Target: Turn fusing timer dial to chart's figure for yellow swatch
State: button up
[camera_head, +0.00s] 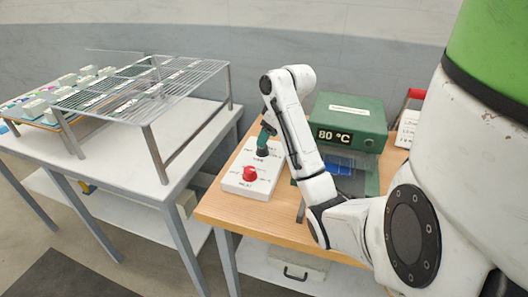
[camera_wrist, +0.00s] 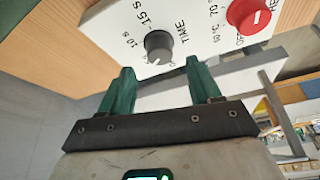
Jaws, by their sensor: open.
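The timer dial (camera_wrist: 158,45) is a dark grey knob on a white control box (camera_head: 245,187). In the wrist view it is labelled TIME, with 10 s and 15 s marks readable beside it; its exact setting is unclear. My gripper (camera_wrist: 160,68) has green fingers, open, with the dial just beyond and between the fingertips. I cannot tell whether they touch it. In the head view my gripper (camera_head: 264,142) is right above the dial (camera_head: 262,152). No yellow swatch or readable chart is clear in either view.
A red heat dial (camera_head: 249,174) sits beside the timer dial. A green press (camera_head: 348,113) reads 80 °C, with blue material (camera_head: 338,165) under it. A white board (camera_head: 407,128) stands at right. A wire rack (camera_head: 150,85) and tray of blocks occupy the left table (camera_head: 190,125).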

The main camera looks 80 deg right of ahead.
aim_at(264, 152)
jog(key=shift+b+x, duration=0.8)
jog(key=shift+x, duration=1.55)
jog(key=c, duration=1)
